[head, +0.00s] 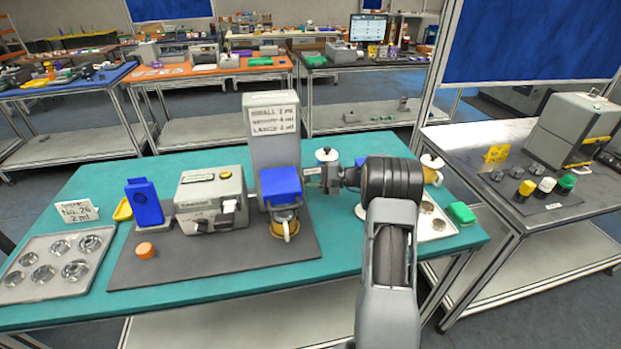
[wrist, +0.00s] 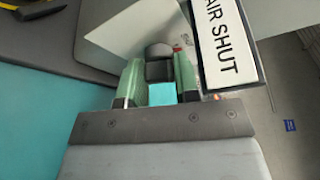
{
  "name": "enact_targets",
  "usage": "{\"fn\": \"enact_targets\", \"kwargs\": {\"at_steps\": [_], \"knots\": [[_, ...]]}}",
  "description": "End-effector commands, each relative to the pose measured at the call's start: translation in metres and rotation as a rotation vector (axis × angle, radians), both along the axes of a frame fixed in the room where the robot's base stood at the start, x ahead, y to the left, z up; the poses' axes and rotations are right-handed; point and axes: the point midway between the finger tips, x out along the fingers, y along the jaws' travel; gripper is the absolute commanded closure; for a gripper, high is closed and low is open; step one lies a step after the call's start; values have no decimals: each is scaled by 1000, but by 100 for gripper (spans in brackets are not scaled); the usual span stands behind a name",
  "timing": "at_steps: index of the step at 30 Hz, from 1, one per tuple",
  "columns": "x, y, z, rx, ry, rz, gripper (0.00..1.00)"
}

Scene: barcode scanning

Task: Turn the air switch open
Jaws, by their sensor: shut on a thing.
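The air switch (wrist: 159,51) has a dark rounded knob in the wrist view, next to a white sign reading "AIR SHUT" (wrist: 225,48). My gripper (wrist: 158,72) has its two green-padded fingers on either side of the knob and is shut on it. In the head view, my gripper (head: 330,178) is at the right side of the tall grey unit (head: 270,125). The switch itself cannot be made out clearly there. The lower part of the knob is partly hidden between the fingers.
The unit has a blue block (head: 282,183) and a cup (head: 284,223) at its front. A grey machine (head: 212,195) and a blue upright device (head: 147,203) stand to the left. An orange cap (head: 145,250) lies on the dark mat (head: 220,255). A white-topped container stands behind my gripper.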

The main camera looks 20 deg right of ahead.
Motion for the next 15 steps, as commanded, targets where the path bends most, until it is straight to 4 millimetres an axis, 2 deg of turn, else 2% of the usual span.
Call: {"fn": "enact_targets", "kwargs": {"at_steps": [15], "knots": [[1, 0, 4, 96, 483, 0, 94]]}}
